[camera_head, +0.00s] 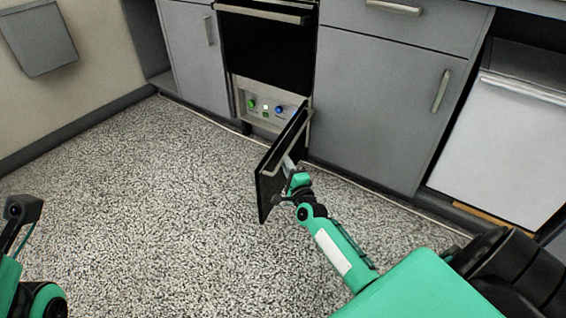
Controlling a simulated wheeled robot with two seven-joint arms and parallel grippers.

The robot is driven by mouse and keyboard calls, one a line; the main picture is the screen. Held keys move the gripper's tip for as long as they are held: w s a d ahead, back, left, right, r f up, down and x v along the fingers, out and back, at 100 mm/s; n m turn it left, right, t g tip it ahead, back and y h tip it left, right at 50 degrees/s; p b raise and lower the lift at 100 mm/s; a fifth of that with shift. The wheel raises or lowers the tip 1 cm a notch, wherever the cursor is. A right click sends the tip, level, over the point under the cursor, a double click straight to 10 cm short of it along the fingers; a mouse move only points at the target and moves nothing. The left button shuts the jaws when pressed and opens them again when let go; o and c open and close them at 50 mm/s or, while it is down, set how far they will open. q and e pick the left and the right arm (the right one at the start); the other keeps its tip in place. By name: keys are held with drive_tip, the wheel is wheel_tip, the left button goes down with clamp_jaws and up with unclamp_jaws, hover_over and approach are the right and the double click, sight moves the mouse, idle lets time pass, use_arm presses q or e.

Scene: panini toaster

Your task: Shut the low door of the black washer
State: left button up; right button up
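The black washer (266,50) is built into the grey cabinets, with a light control panel (270,108) low on its front. Its low black door (268,195) stands open and swung out into the room, its far edge at the washer's right side. A pale bar handle (285,145) runs along the door. My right gripper (289,166) is at the door's right face, close to or touching it. Its fingers are too small and partly hidden to tell open from shut. Part of my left arm shows at the left edge; its fingers are not visible.
A grey cabinet door (385,105) stands right of the washer, and a white-fronted appliance (505,145) is farther right. A narrow grey cabinet (192,60) is left of the washer. A grey bin (38,38) hangs on the left wall. The speckled floor (150,210) left of the door is clear.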

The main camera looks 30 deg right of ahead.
drive_tip(key=shift+b+x, duration=0.45)
drive_tip(key=shift+x, duration=1.35)
drive_tip(key=shift+c, duration=0.2)
clamp_jaws()
